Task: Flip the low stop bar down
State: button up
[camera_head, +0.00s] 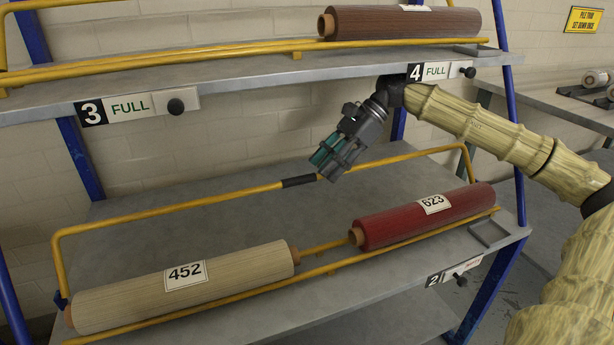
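The low stop bar (180,204) is a yellow tube frame on the lower shelf, with a black sleeve (298,182) near its middle. It is raised: its long rail runs above the shelf, behind the two rolls, with bent ends coming down at left and right. My gripper (329,168), dark grey with teal parts, points down and left at the rail, just right of the black sleeve. It overlaps the rail in this view; I cannot tell whether it touches it. The finger gap is not clear, and the gripper hides part of the rail.
The lower shelf (350,208) holds a cream roll (235,268) marked 452 and a red roll (390,225) marked 623, along a yellow front rail. The upper shelf (250,80) bears a brown roll (420,22) above my gripper. Blue posts (80,158) stand at the sides.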

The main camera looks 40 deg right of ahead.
aim_at(314, 175)
jog(key=a, duration=0.1)
jog(key=a+b, duration=0.1)
jog(key=a, duration=0.1)
jog(key=shift+w+a+f, duration=0.1)
jog(key=shift+w+a, duration=0.2)
jog(key=shift+w, duration=0.1)
jog(key=shift+w+a+f+b, duration=0.25)
jog(key=shift+a+f+b, duration=0.1)
jog(key=shift+a+b, duration=0.3)
jog(key=shift+a, duration=0.15)
grip_shut()
